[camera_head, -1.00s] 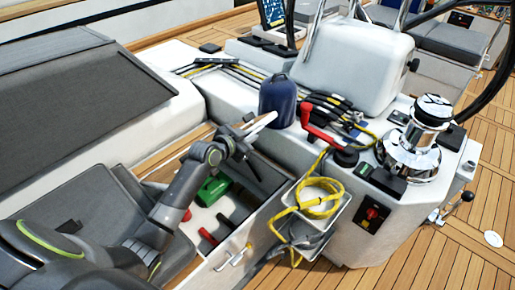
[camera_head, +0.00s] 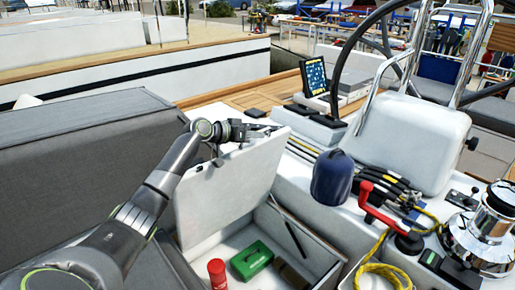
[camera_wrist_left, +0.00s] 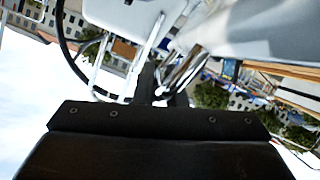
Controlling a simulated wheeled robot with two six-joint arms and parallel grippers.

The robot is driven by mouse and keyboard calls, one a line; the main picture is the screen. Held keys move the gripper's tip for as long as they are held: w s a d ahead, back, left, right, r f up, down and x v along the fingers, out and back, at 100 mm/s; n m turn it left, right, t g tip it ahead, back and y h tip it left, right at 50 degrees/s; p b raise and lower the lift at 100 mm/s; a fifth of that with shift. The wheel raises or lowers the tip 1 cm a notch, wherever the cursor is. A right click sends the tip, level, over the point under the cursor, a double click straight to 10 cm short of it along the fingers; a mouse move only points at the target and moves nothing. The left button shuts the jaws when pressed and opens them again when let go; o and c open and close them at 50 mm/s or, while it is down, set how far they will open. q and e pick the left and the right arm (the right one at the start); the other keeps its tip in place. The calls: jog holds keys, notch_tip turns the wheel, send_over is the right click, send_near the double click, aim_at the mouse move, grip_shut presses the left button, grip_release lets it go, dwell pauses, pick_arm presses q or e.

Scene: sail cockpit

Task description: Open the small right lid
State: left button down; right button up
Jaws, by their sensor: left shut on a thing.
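The small right lid (camera_head: 232,185) stands raised and steep over the open locker, its pale face toward the head camera. My left gripper (camera_head: 268,130) is at the lid's top edge, shut on it; the fingertips are small and partly hidden there. In the left wrist view the dark gripper body (camera_wrist_left: 160,120) fills the lower middle, and I cannot clearly tell the lid. Inside the locker below are a green box (camera_head: 252,260) and a red cylinder (camera_head: 217,273). My right gripper is not in view.
A blue rounded bag (camera_head: 333,177) and a red handle (camera_head: 378,203) stand right of the locker. Ropes (camera_head: 385,180) lie behind them. A chrome winch (camera_head: 482,232) is at the far right. Grey cushions (camera_head: 85,160) cover the left side.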

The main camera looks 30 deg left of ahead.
pick_arm(q)
jog(key=shift+w+a, duration=0.2)
jog(key=shift+a, duration=0.4)
jog(key=c, duration=1.5)
grip_release()
jog(key=shift+r, duration=0.1)
jog(key=shift+s+a, duration=0.1)
jog(key=shift+s, duration=0.05)
jog(key=b+v, duration=0.4)
jog(key=v, duration=1.3)
jog(key=shift+r, duration=0.15)
